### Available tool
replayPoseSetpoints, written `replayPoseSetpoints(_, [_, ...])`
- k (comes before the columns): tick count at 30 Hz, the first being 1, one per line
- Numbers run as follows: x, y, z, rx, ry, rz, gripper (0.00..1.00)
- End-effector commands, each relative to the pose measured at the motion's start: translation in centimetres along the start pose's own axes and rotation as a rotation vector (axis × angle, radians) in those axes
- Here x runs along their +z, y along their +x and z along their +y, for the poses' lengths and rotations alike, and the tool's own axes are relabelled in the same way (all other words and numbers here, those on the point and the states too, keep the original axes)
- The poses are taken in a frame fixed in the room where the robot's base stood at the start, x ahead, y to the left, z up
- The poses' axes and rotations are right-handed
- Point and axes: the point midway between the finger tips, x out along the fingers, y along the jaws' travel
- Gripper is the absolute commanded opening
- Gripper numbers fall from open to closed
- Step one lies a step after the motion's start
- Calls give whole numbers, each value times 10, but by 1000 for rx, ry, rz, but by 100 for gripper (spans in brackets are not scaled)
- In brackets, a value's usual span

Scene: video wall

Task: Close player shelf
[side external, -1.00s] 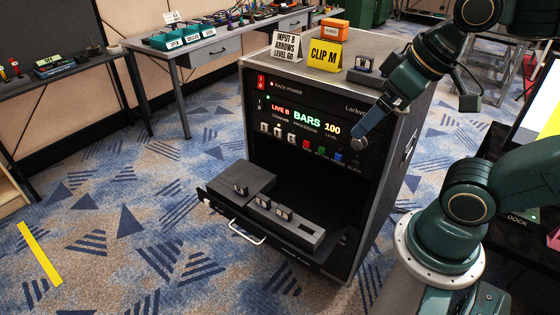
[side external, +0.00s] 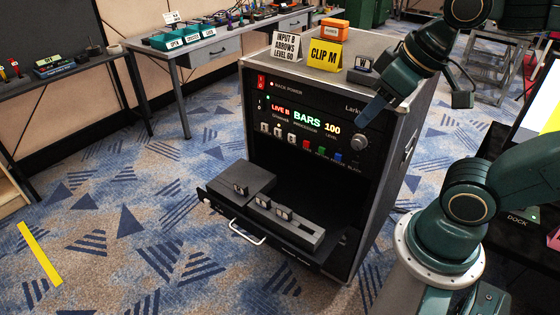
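The player shelf (side external: 222,212) is pulled out from the lower part of the black rack (side external: 252,150) and juts out to the front left. It has a pale metal handle (side external: 247,233) on its front edge. A grey player box (side external: 225,178) and a longer grey unit (side external: 300,232) with small labelled blocks sit on it. My gripper (side external: 366,116) is up at the rack's right front edge, just above a round knob (side external: 358,142), well above and right of the handle. Nothing shows in it. Its fingers overlap from this side, so their opening is unclear.
Yellow CLIP M sign (side external: 325,55), white INPUT B sign (side external: 286,46), orange box (side external: 335,29) and a W block (side external: 362,69) stand on the rack top. The processor panel (side external: 305,122) is lit. Carpet (side external: 130,220) left of the shelf is open.

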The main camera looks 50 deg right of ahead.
Motion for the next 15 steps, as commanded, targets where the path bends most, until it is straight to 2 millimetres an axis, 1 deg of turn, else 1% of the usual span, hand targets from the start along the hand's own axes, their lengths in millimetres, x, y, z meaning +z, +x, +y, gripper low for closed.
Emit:
replayPoseSetpoints(8, [-35,21,-5,0,4,-65,33])
replayPoseSetpoints(15, [-68,50,-13,8,8,-125,33])
